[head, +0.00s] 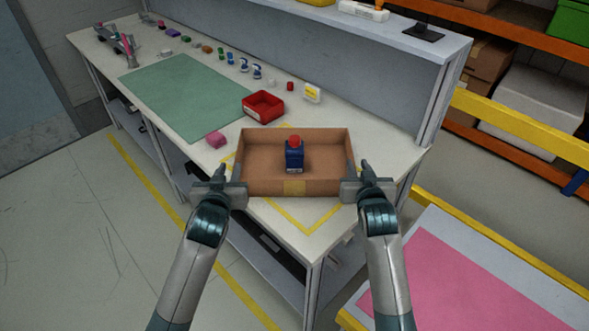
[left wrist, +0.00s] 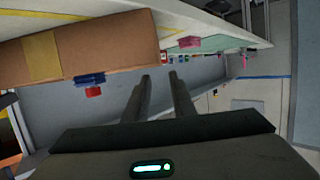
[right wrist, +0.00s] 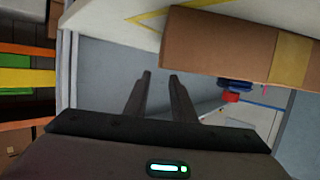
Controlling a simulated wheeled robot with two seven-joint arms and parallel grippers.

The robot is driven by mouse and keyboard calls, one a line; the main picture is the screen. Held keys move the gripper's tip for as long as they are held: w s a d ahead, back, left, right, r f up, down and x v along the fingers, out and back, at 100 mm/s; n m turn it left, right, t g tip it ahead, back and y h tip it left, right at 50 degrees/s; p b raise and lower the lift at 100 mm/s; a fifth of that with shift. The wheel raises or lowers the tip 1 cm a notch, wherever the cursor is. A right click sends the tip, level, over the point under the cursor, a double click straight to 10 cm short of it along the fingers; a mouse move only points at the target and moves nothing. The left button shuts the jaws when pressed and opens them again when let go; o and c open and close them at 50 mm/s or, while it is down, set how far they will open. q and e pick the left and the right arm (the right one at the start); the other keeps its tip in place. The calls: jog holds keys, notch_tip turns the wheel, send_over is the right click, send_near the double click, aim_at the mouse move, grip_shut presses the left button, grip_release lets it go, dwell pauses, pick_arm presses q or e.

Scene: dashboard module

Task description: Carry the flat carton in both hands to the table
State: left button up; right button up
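The flat carton (head: 295,187) is an open brown box with a tape strip on its front. It appears to rest level on the table (head: 318,240), partly over a yellow taped outline at the near corner. A blue bottle with a red cap (head: 294,157) stands inside it. My left gripper (head: 231,176) is beside the carton's left end and my right gripper (head: 357,174) beside its right end. Both wrist views show the fingers parted with nothing between them. The carton shows beside the fingers in the left wrist view (left wrist: 100,45) and the right wrist view (right wrist: 215,45).
A red bin (head: 263,106) and a pink block (head: 215,139) are behind and left of the carton. A green mat (head: 185,95) and several small items lie farther along the table. A yellow-edged surface with a pink sheet (head: 460,275) is at the right.

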jog(key=shift+v, duration=1.15)
